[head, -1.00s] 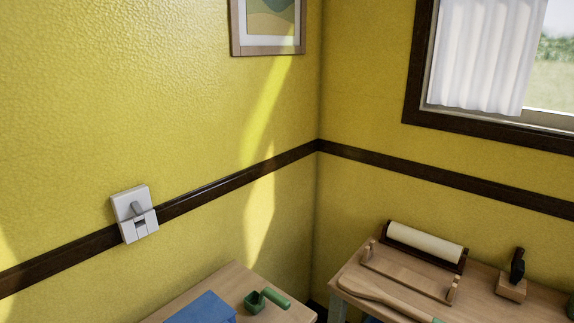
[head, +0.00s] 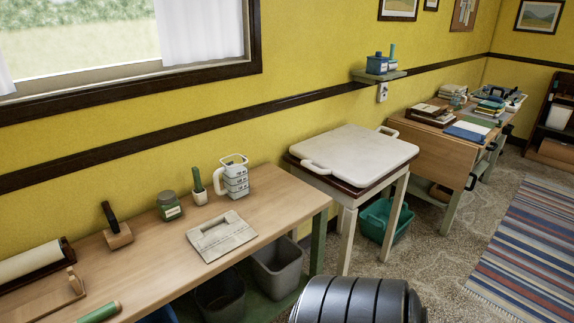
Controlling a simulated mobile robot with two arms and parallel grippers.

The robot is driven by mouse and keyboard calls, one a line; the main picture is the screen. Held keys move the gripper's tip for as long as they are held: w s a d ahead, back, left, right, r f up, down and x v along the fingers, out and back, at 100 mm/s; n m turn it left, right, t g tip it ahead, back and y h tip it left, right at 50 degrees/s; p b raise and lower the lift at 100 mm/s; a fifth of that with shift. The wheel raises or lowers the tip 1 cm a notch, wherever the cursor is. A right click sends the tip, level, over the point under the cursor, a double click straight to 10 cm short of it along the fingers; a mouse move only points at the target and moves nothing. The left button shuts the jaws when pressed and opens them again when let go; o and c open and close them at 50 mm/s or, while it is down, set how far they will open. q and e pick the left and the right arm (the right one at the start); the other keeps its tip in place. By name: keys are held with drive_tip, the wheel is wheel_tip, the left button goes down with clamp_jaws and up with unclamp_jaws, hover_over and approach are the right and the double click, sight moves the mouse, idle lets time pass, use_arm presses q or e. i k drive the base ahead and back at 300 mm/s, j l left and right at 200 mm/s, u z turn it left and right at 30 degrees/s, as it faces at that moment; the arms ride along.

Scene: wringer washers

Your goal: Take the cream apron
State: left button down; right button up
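Neither of my grippers is in view.
The wooden bench (head: 150,253) also holds a white measuring jug (head: 234,178), a green jar (head: 169,206), a brush in a pot (head: 198,187) and a roller (head: 30,265). A small table with a white handled top (head: 355,155) stands to the right. Bins (head: 277,268) sit below.

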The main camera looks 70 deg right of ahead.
sight(213, 239)
drive_tip(key=z, duration=1.7)
drive_tip(key=u, duration=0.4)
drive_tip(key=i+l+u, duration=0.1)
drive_tip(key=l+u, duration=0.3)
drive_tip(key=i+l+u, duration=0.1)
drive_tip(key=u, duration=0.3)
drive_tip(key=l+u, duration=0.45)
